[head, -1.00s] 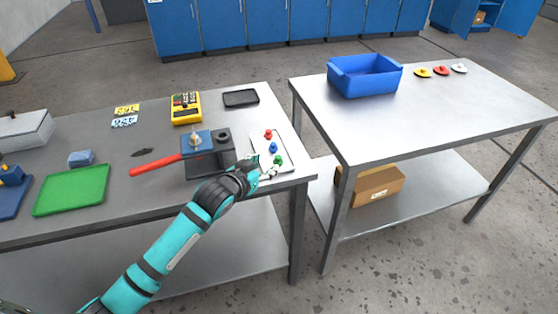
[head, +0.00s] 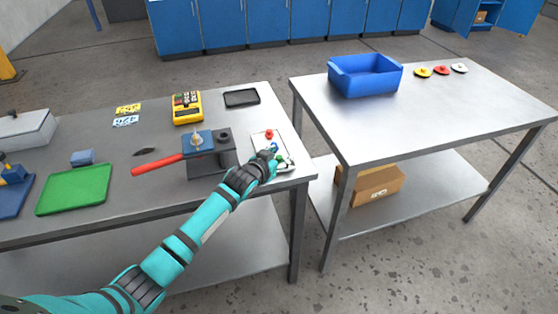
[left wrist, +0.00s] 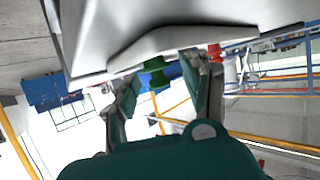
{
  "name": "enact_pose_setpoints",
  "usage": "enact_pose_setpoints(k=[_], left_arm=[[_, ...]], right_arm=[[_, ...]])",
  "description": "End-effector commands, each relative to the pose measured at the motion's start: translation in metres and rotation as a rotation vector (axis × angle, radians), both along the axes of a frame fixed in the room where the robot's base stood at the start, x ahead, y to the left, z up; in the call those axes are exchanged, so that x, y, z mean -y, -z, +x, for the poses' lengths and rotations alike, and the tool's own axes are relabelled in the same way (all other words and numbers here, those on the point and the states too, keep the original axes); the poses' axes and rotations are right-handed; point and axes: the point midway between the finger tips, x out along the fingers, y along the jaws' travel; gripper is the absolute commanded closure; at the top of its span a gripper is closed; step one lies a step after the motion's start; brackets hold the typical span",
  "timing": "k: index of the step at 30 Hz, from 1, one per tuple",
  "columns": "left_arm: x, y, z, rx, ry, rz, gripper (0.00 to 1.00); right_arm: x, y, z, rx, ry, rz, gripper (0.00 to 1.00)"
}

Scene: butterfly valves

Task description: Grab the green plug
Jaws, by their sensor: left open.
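The green plug shows in the left wrist view (left wrist: 158,80), between the two fingers of my left gripper (left wrist: 165,95), which are open with a visible gap around it. In the head view my left gripper (head: 279,158) is over the near part of the white tray (head: 288,168) and mostly hides the green plug. A blue plug (left wrist: 174,71) is close to the green one in the wrist view. A red plug (head: 269,134) stands at the far end of the tray. My right gripper does not show.
A dark valve block with a red handle (head: 157,165) stands left of the tray, close to my left arm. A yellow meter (head: 187,107) and a black tray (head: 241,97) lie farther back. A second table (head: 430,110) holds a blue bin (head: 365,77).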

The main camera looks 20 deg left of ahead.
Motion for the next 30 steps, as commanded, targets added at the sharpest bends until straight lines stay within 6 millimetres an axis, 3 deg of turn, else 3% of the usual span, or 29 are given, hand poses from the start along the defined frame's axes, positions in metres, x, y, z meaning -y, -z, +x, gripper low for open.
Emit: enact_pose_setpoints(k=[2,11,23,30], left_arm=[[0.0,0.0,0.0,0.0,0.0,0.0,0.54],[0.0,0.0,0.0,0.0,0.0,0.0,0.93],[0.0,-0.001,0.0,0.0,0.0,0.0,0.94],[0.0,-0.019,0.0,0.003,0.0,0.0,0.94]], right_arm=[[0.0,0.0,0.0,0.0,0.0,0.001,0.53],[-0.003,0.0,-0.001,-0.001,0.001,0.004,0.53],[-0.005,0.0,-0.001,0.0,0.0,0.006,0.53],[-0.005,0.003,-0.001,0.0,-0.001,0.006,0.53]])
